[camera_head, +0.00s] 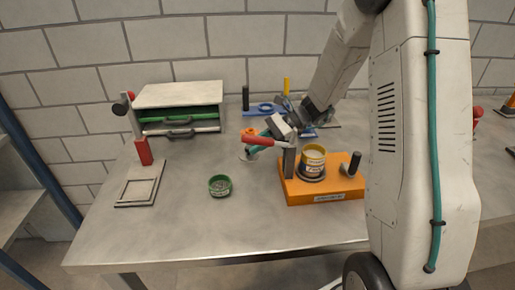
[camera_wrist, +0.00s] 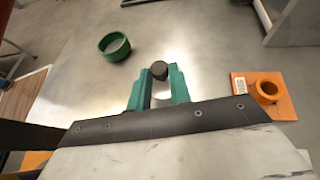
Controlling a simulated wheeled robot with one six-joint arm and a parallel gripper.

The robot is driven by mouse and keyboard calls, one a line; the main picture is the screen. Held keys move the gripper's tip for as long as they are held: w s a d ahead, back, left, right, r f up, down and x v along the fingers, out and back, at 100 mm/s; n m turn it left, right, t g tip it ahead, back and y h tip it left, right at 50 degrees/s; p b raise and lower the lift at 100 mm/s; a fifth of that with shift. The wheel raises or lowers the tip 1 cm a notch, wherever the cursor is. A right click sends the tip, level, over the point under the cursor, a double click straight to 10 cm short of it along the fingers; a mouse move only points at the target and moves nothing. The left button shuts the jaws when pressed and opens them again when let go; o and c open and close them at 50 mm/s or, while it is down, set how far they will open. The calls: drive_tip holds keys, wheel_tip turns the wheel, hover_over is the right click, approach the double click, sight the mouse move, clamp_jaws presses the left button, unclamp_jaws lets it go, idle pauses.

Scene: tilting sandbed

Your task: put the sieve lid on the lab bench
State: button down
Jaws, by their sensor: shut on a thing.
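My gripper (camera_head: 262,148) reaches down over the middle of the lab bench (camera_head: 185,232), left of the orange clamp stand. In the wrist view its teal fingers (camera_wrist: 160,85) are shut on a dark round knob (camera_wrist: 160,70), which I take as the knob of the sieve lid. In the head view a pale, flat disc, likely the sieve lid (camera_head: 247,156), shows low beside the fingertips, close to the bench top. I cannot tell whether it touches the bench. In the wrist view the disc blends with the grey metal surface.
A green bowl (camera_head: 220,186) stands to the left. A drawer cabinet (camera_head: 180,97) stands at the back left. The bench front is clear.

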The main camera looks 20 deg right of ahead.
drive_tip(key=shift+f, duration=0.7)
drive_tip(key=shift+f, duration=0.1)
drive_tip(key=c, duration=1.3)
unclamp_jaws()
drive_tip(key=v, duration=1.2)
